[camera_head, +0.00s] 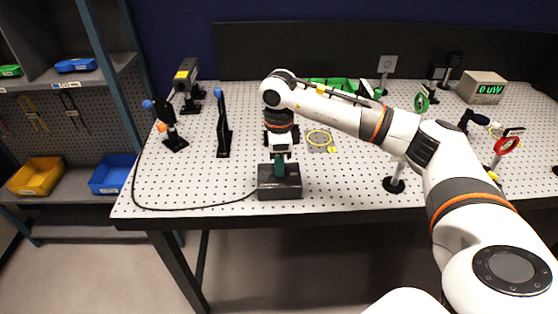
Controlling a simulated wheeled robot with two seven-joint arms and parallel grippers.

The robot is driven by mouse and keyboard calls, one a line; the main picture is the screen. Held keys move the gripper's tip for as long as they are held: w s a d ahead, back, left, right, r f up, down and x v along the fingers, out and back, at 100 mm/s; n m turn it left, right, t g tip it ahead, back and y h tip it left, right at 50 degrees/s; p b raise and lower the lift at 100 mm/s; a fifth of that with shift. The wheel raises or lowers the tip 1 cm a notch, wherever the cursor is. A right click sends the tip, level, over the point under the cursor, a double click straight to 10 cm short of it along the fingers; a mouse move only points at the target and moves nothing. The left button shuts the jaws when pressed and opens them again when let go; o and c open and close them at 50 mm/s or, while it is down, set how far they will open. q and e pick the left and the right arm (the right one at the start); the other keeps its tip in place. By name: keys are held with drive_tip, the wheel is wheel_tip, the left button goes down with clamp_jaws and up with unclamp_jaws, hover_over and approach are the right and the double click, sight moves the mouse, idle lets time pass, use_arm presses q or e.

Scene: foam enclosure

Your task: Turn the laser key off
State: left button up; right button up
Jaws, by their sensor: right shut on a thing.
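A dark grey box (280,190) stands near the front edge of the perforated table, with a black cable running from its left side. My right gripper (279,172) points straight down over the top of this box, and its green fingers reach the box's top. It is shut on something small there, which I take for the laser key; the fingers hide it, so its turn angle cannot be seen. A display box (486,88) at the back right reads "0 uW" in green. My left gripper is not in view.
Shelves with a yellow bin (36,177) and a blue bin (112,174) stand left.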

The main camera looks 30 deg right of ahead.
drive_tip(key=o, duration=1)
wheel_tip(320, 180, up, 12)
drive_tip(key=shift+r+b, duration=0.1)
drive_tip(key=shift+b, duration=0.8)
